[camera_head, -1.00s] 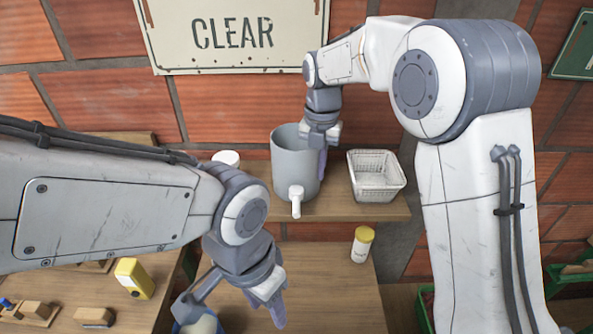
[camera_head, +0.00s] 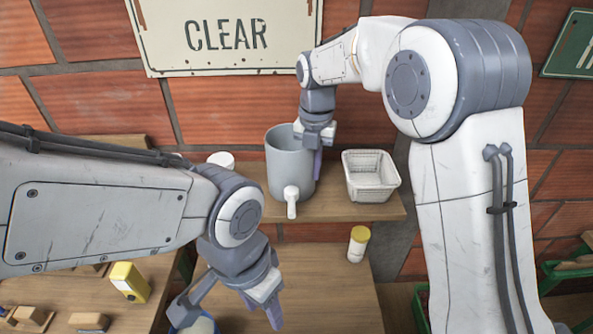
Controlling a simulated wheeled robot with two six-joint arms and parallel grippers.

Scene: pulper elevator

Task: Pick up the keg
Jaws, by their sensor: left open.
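The keg is a grey open-topped cylinder (camera_head: 282,165) with a white spigot low on its front. It stands upright on the wooden shelf (camera_head: 345,208). My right gripper (camera_head: 314,150) is at the keg's right rim, pointing down. One purple finger shows along the keg's right side; the other is hidden, so I cannot tell whether it grips the wall. My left gripper (camera_head: 228,312) is open and low over the bench, in front of and below the shelf. One finger is beside a blue container (camera_head: 200,326), partly cut off by the lower edge.
A white wire basket (camera_head: 371,182) stands right of the keg, and a white round-topped item (camera_head: 221,160) stands left. A yellow-lidded jar (camera_head: 358,245) is on the bench (camera_head: 325,290). A yellow box (camera_head: 129,282) lies at left. The middle of the bench is clear.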

